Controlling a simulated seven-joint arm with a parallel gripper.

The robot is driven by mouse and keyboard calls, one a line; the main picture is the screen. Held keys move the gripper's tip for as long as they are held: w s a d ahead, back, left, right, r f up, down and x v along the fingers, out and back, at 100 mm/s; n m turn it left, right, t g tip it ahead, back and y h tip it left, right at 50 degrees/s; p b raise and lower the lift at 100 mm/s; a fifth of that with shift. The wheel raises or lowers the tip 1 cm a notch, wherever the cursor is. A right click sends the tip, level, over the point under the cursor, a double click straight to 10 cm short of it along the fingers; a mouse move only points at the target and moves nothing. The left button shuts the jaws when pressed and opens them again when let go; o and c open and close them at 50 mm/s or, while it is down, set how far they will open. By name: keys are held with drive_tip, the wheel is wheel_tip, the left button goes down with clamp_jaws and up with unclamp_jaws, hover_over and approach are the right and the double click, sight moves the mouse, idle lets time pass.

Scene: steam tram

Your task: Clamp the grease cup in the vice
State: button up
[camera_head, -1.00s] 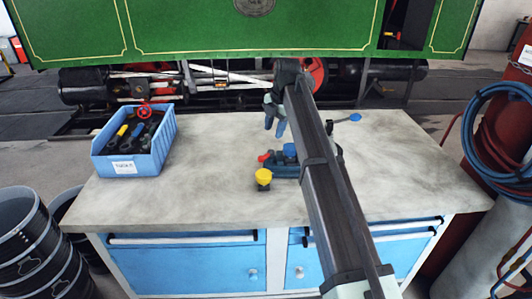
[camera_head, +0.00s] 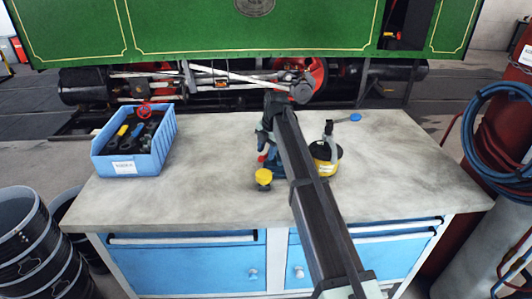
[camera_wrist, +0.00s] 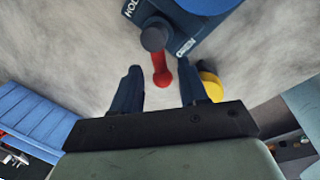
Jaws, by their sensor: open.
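The blue vice (camera_head: 270,153) stands mid-bench, mostly hidden behind my arm in the head view. In the wrist view its blue body (camera_wrist: 205,5) shows at the top, with "OPEN" and a cut-off "HOL…" marking. A red lever (camera_wrist: 161,72) sticks out from its dark round pivot, nearer the "OPEN" mark. My gripper (camera_wrist: 160,68) is open and empty, its two dark-blue fingers on either side of the lever; contact cannot be told. The yellow-topped piece (camera_head: 263,176), seemingly the grease cup, stands at the vice's front left. It shows partly behind the right finger in the wrist view (camera_wrist: 211,86).
A blue bin (camera_head: 135,165) of tools stands at the bench's left. A black and yellow tin (camera_head: 327,161) with something upright in it stands right of my arm. A blue-ended item (camera_head: 354,117) lies farther back. The bench's left front and right side are clear.

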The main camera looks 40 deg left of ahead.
drive_tip(key=shift+a+f, duration=0.15)
drive_tip(key=shift+f, duration=0.55)
clamp_jaws()
